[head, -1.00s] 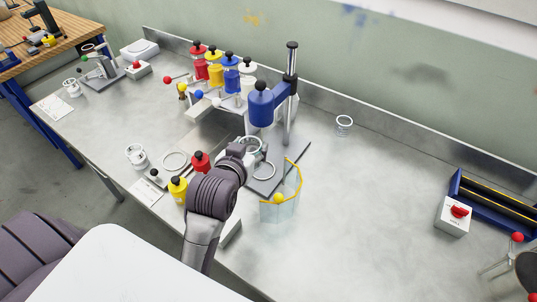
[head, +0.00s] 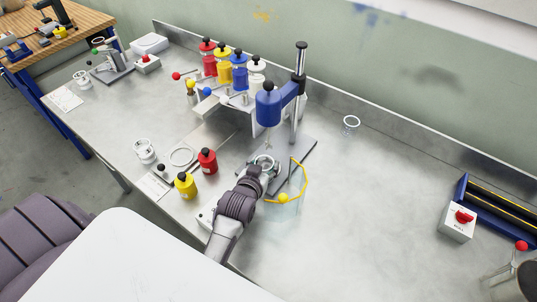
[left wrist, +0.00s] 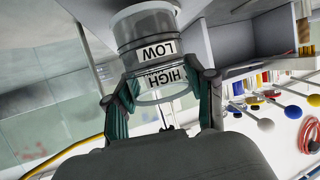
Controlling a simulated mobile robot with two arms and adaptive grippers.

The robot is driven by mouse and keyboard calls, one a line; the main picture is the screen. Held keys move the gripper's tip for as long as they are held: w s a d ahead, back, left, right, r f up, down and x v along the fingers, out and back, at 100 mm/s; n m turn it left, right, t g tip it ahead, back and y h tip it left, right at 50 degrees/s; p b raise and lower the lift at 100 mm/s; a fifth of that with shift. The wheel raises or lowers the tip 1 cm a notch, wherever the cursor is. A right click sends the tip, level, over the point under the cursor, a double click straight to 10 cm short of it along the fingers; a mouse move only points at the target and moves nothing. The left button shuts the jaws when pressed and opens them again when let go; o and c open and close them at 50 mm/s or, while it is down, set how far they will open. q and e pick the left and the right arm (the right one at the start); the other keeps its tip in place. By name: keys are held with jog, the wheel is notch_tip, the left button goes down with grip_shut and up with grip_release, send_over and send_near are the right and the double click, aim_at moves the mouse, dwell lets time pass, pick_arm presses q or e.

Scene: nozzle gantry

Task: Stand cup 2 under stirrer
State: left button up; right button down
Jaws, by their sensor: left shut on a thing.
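My left gripper (head: 266,166) is shut on a clear cup (head: 262,158), below the blue stirrer head (head: 268,106) in the head view. The cup's LOW and HIGH labels show in the left wrist view (left wrist: 150,50), with my left gripper's fingers (left wrist: 162,92) on either side. The stirrer's grey base plate (head: 303,150) lies beneath and behind the gripper. The cup's lower part is hidden in the head view, so I cannot tell whether it touches the plate. My right gripper is not in view.
A clear shield with a yellow rim (head: 285,199) stands close right of the gripper. Red (head: 207,160) and yellow (head: 186,186) bottles stand to its left. Other cups stand at left (head: 145,150) and back right (head: 351,124).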

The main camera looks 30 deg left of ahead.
aim_at(267, 160)
pick_arm(q)
jog(key=shift+w+a, duration=0.1)
jog(key=shift+w, duration=0.4)
jog(key=w, duration=0.2)
jog(key=w+p, duration=0.1)
jog(key=shift+w+a+r, duration=0.2)
jog(key=shift+w+a, duration=0.05)
jog(key=shift+a, duration=0.05)
jog(key=shift+s+f, duration=0.15)
jog(key=shift+f, duration=0.65)
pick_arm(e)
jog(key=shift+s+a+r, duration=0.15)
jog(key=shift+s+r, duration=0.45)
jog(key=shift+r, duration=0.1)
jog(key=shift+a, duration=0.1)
pick_arm(q)
jog(key=shift+f, duration=0.15)
jog(key=o, duration=1.2)
jog(key=shift+o, duration=0.2)
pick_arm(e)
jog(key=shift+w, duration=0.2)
